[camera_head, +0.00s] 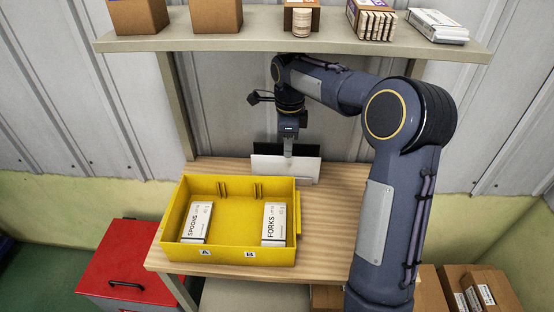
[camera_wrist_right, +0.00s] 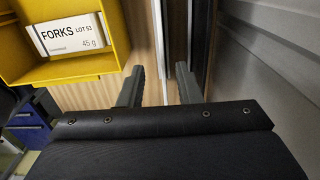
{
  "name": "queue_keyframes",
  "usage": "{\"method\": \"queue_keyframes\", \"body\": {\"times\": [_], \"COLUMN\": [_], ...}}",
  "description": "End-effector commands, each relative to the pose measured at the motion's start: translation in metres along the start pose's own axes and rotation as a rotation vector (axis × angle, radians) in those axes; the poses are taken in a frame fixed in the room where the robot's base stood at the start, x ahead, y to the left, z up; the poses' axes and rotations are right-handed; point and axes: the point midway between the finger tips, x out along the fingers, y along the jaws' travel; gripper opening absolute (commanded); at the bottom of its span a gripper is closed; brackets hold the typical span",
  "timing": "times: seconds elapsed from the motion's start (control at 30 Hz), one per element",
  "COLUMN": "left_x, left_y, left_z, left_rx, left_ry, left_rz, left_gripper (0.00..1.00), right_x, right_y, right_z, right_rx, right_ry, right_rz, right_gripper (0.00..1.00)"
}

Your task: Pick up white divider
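The white divider (camera_head: 284,169) stands upright on the wooden table behind the yellow bin, in front of a black panel (camera_head: 307,151). My right gripper (camera_head: 288,152) points down at the divider's top edge. In the right wrist view the two fingers (camera_wrist_right: 158,88) are apart, and the thin white edge of the divider (camera_wrist_right: 158,45) runs between them. The gripper is open; I see no finger closed on the divider. My left gripper is not in view.
The yellow bin (camera_head: 227,253) holds a SPOONS box (camera_head: 196,222) and a FORKS box (camera_head: 274,224). A shelf (camera_head: 270,40) with boxes hangs above, close to my right arm. A metal wall is behind. A red-lidded box (camera_head: 118,262) stands lower left.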

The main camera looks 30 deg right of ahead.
Motion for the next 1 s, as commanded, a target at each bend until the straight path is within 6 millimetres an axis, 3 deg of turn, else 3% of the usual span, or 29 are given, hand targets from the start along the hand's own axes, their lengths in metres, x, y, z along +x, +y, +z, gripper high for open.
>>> {"method": "queue_keyframes", "body": {"times": [0.6, 0.87, 1.0], "left_x": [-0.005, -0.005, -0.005], "left_y": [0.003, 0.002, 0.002], "left_z": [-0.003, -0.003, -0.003], "left_rx": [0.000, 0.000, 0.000], "left_ry": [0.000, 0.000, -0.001], "left_rz": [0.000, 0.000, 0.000], "left_gripper": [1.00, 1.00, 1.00], "right_x": [0.073, 0.077, 0.077], "right_y": [-0.004, -0.004, -0.004], "right_z": [0.005, 0.006, 0.006], "right_rx": [0.001, 0.000, 0.001], "right_ry": [0.001, -0.001, -0.001], "right_rz": [0.002, 0.000, 0.000], "right_gripper": [0.31, 0.31, 0.15]}}
